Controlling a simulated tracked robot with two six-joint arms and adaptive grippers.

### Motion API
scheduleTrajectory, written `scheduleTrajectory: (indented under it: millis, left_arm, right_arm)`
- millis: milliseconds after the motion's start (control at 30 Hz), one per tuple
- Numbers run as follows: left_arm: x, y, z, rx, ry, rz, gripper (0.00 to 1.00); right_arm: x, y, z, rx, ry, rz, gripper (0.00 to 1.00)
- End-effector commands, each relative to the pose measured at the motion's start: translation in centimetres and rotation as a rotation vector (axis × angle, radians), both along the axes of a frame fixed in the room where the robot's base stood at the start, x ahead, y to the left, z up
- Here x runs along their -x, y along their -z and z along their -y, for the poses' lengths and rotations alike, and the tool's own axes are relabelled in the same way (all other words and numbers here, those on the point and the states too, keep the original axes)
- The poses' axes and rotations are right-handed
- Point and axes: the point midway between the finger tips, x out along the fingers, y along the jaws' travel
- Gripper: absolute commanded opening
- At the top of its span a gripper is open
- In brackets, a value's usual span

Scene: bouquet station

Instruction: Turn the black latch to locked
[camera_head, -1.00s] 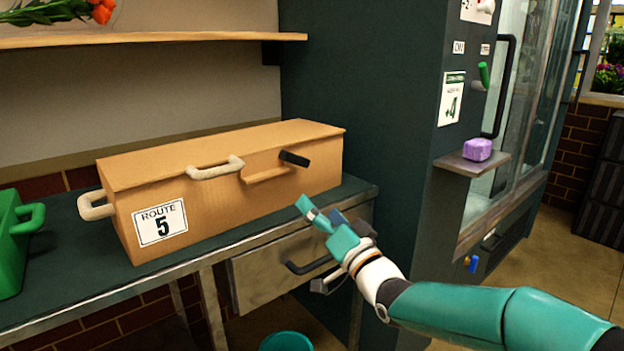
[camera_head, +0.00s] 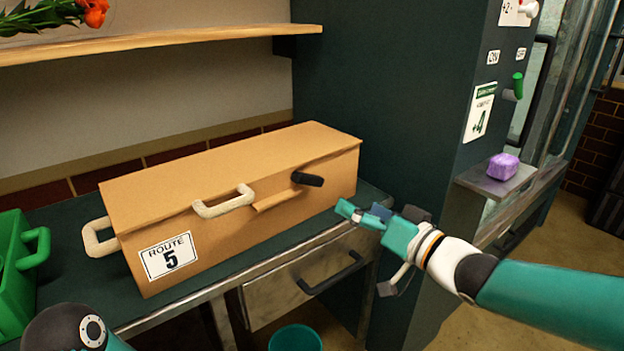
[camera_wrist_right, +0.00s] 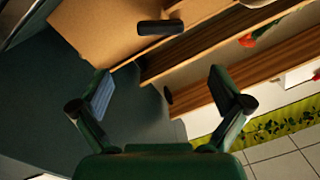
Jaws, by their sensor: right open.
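The black latch (camera_head: 307,179) is a short dark lever on the front of the tan box (camera_head: 230,165), close to its right end. It lies nearly level in the head view. My right gripper (camera_head: 362,213) is open and empty, to the right of the latch and a little lower in the picture, apart from it. In the right wrist view the latch (camera_wrist_right: 160,27) is ahead of the two spread fingers (camera_wrist_right: 165,92), near the top edge. My left gripper is not in view.
The box has pale handles (camera_head: 224,201) and a "Route 5" label, and stands on a dark green bench (camera_head: 58,278). A drawer with a black handle (camera_head: 330,273) is below. A green crate (camera_head: 15,262) stands at left. A dark cabinet (camera_head: 400,90) rises at right.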

Motion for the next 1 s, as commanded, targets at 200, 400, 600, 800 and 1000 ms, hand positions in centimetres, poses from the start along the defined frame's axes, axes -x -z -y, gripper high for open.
scheduleTrajectory:
  millis: [200, 400, 600, 800, 1000]
  left_arm:
    - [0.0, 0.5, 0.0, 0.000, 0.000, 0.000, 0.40]
    - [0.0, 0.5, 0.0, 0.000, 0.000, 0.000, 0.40]
    - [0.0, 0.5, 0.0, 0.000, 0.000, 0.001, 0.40]
    - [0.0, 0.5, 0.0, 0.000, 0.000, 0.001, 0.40]
    - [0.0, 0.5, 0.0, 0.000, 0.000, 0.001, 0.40]
  right_arm:
    - [-3.7, 0.2, -3.1, -0.001, 0.000, -0.001, 1.00]
    - [-6.9, 0.1, -5.5, 0.001, 0.004, 0.001, 1.00]
    - [-9.1, 0.0, -7.2, 0.000, 0.006, 0.000, 1.00]
    - [-9.9, 0.0, -7.8, 0.000, 0.008, -0.001, 1.00]
    - [-9.9, 0.0, -7.8, -0.001, 0.008, 0.000, 1.00]
